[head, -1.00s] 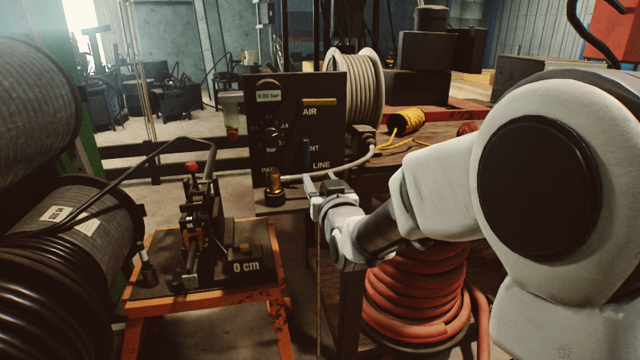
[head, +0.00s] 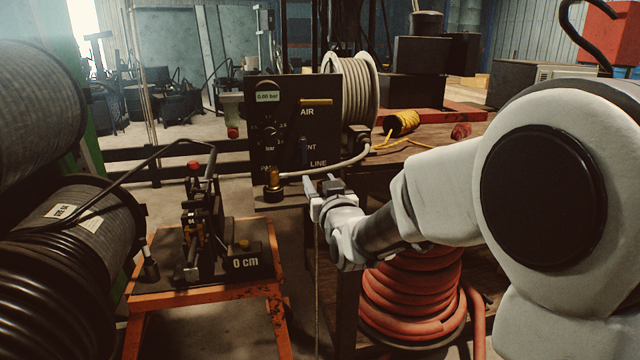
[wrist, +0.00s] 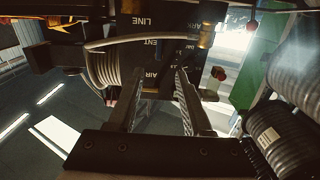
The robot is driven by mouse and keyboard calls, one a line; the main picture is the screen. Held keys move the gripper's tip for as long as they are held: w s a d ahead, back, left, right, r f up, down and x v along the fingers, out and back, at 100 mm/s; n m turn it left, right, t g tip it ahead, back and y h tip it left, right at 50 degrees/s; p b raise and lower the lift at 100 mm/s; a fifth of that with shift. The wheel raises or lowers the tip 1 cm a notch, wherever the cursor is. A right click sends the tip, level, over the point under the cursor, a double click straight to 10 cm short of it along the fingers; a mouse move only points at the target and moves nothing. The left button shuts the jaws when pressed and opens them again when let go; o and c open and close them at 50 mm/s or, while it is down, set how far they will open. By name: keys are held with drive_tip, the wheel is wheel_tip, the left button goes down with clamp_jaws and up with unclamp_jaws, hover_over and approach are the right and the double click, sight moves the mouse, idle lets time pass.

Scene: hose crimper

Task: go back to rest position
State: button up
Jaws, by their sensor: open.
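My gripper (head: 322,183) is open and empty, just in front of the lower right part of the black air panel (head: 262,112). In the wrist view the two fingers of my gripper (wrist: 160,74) stand apart with nothing between them. The panel (wrist: 152,52) appears upside down behind them, with its AIR and LINE labels. The panel's display (head: 268,97) is too small to read surely. A brass fitting (head: 273,182) stands at the panel's lower left, left of my gripper. Contact between my fingers and the panel cannot be told.
A crimper (head: 200,225) stands on an orange-framed stand (head: 205,298) at left, beside large black hose reels (head: 75,225). A grey hose (head: 345,167) runs just above my gripper. A red hose coil (head: 412,295) lies below my arm. A workbench (head: 450,140) is behind.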

drive_tip(key=shift+d, duration=0.1)
drive_tip(key=s+d+f+m+g+h, duration=0.15)
drive_tip(key=s+d+g, duration=0.35)
drive_tip(key=s, duration=0.7)
drive_tip(key=s+d+f+m+g+h, duration=0.1)
drive_tip(key=s+d+f+g+h, duration=0.15)
drive_tip(key=s+d, duration=0.65)
drive_tip(key=s+d+f+m+g+h, duration=0.1)
drive_tip(key=s+d+f+g, duration=0.25)
drive_tip(key=s, duration=1.15)
wheel_tip(320, 180, up, 25)
drive_tip(key=p, duration=2.4)
drive_tip(key=shift+w+a+g, duration=0.3)
drive_tip(key=shift+w+g, duration=0.1)
